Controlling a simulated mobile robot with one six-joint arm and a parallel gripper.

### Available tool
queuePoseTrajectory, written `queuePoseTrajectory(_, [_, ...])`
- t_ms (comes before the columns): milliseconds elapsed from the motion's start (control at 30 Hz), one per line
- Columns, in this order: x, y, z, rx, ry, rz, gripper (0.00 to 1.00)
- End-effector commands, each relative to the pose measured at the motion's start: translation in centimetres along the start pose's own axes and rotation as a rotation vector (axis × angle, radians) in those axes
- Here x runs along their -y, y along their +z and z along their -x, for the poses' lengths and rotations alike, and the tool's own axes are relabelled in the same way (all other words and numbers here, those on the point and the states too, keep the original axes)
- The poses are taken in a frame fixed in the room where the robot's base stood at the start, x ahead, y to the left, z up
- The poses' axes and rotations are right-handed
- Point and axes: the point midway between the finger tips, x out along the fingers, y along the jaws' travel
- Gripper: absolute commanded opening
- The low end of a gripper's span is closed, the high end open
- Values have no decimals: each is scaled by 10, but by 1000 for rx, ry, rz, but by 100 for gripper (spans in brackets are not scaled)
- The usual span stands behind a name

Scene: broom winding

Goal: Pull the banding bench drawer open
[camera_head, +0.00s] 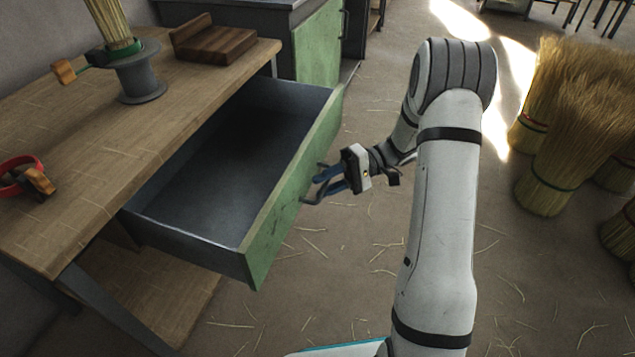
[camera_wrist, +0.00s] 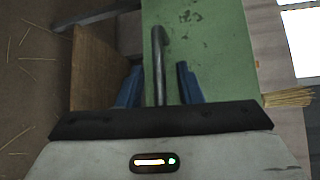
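The banding bench (camera_head: 75,210) has a wooden top and stands at the left in the head view. Its drawer (camera_head: 290,200) is pulled far out, with a green front and a dark, empty-looking inside. My gripper (camera_head: 322,182) is at the outer face of the drawer front. In the wrist view the green front (camera_wrist: 215,45) carries a grey bar handle (camera_wrist: 158,55). The handle lies between my two blue fingers, with a gap visible on both sides, so my gripper is open around it.
On the bench top are a grey spool stand (camera_head: 139,80) with a broom head, a wooden block (camera_head: 213,42) and a red ring (camera_head: 20,172). Broom bundles (camera_head: 548,185) stand at the right. The floor before the drawer has only loose straw.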

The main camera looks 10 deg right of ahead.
Motion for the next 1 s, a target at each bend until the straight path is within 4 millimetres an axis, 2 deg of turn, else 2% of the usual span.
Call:
queuePoseTrajectory(300, [2, -2, 50, -5, 0, 1, 33])
queuePoseTrajectory(500, [1, -3, 73, -4, 0, 0, 33])
queuePoseTrajectory(1000, [0, -3, 77, -1, 0, 1, 33])
